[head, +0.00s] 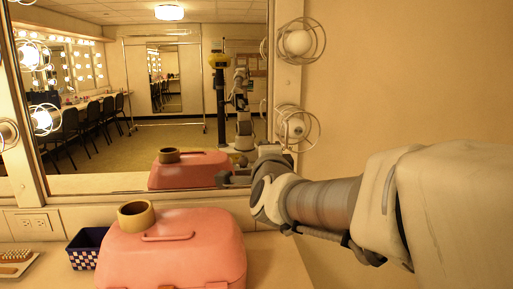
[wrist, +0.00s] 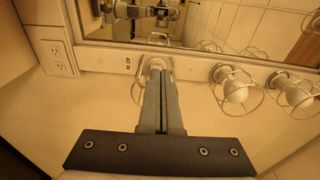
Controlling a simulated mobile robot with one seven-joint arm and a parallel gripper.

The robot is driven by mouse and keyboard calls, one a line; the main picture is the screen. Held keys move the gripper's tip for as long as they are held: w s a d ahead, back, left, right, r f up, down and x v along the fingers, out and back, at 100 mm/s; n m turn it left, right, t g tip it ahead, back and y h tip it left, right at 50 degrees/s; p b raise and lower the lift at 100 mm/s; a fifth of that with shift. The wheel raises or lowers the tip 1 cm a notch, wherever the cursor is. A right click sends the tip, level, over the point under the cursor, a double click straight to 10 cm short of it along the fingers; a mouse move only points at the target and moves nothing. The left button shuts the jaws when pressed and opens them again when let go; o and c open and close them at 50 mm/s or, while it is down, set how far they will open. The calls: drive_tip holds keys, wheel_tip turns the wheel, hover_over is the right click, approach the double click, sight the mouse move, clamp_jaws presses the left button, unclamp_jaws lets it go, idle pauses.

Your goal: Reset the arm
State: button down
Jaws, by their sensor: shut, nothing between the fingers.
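My gripper (wrist: 161,97) is shut and empty in the wrist view, its two fingers together. It points toward the mirror frame and the caged bulb fixtures. In the head view my arm reaches in from the right, and my gripper (head: 232,179) is partly hidden by the wrist, in front of the lower right part of the mirror (head: 150,120). It is above and to the right of the pink case on the counter, apart from it as far as I can tell.
A pink case (head: 175,255) stands on the counter (head: 275,270) with a tan tape roll (head: 136,213) on top. A checkered box (head: 86,248) and a tray with a brush (head: 15,262) are at the left. Caged bulbs (head: 297,42) line the mirror's right frame.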

drive_tip(key=s+d+f+n+g, duration=0.4)
drive_tip(key=s+f+n, duration=0.2)
drive_tip(key=s, duration=0.3)
drive_tip(key=s+d+f+n+g, duration=0.4)
drive_tip(key=s+f+n, duration=0.1)
drive_tip(key=s, duration=0.4)
drive_tip(key=s+d+f+n+g, duration=0.4)
drive_tip(key=s+f+n, duration=0.2)
drive_tip(key=s, duration=0.4)
wheel_tip(320, 180, up, 15)
drive_tip(key=h+p, duration=0.1)
drive_tip(key=p, duration=1.3)
drive_tip(key=shift+s+f+p, duration=0.2)
drive_tip(key=shift+s+p, duration=0.1)
drive_tip(key=shift+a+n, duration=0.2)
drive_tip(key=shift+n, duration=0.1)
